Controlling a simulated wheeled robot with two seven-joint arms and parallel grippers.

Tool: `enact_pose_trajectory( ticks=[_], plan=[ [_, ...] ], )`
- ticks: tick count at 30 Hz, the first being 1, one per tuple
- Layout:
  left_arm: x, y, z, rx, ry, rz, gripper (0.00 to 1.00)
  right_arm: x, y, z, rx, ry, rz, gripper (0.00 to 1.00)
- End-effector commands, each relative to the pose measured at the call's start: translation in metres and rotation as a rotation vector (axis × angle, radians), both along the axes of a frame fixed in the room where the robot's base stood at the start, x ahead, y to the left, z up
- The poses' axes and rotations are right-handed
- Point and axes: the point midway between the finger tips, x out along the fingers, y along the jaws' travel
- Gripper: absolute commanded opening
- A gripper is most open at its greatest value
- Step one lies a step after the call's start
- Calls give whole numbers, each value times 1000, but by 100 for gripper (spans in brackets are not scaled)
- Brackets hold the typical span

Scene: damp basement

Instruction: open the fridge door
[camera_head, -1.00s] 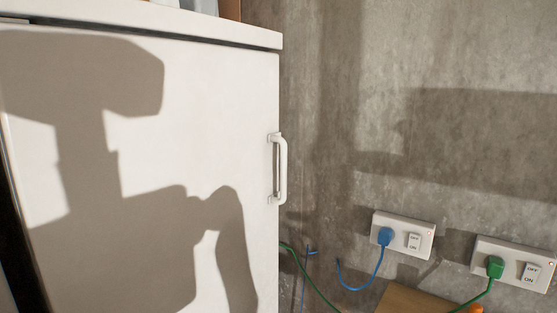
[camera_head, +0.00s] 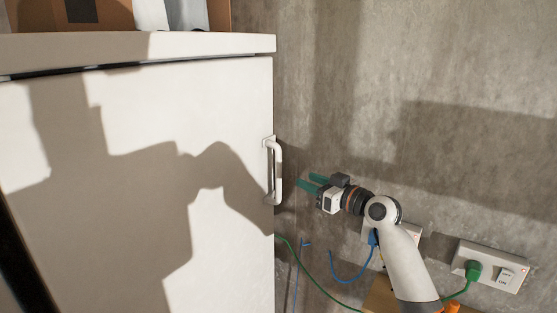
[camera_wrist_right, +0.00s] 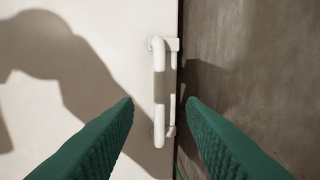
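The white fridge door (camera_head: 225,110) is shut and fills the left of the head view. Its white vertical bar handle (camera_head: 278,170) is at the door's right edge. My right gripper (camera_head: 306,183) is just right of the handle, with green fingers pointing at it. In the right wrist view the two green fingers (camera_wrist_right: 160,103) are apart with nothing between their tips. The handle (camera_wrist_right: 160,95) stands upright ahead of them, in line with the gap. The fingers do not appear to touch the handle. My left gripper is not in view.
A concrete wall (camera_head: 400,70) is to the right of the fridge. A socket with a green plug (camera_head: 474,270) and blue and green cables (camera_head: 315,285) are low on the right. A cardboard box (camera_head: 105,15) sits on top of the fridge.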

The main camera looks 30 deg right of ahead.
Motion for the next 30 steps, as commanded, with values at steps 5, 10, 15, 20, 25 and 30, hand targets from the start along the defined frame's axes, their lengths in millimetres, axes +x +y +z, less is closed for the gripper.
enact_pose_trajectory(
  ticks=[5, 10, 15, 20, 25, 30],
  plan=[
    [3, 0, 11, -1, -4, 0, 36, 15, 4, 10, 1, -11, 6, 37],
    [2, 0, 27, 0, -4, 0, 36, 49, 10, 11, 4, -10, 5, 37],
    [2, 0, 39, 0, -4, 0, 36, 82, 17, 10, 4, -9, 5, 37],
    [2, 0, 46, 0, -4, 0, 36, 103, 21, 8, 2, -9, 4, 37],
    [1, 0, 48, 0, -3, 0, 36, 114, 24, 6, -1, -8, 4, 37],
    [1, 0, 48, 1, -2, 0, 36, 116, 24, 5, -2, -7, 4, 37]
  ],
)
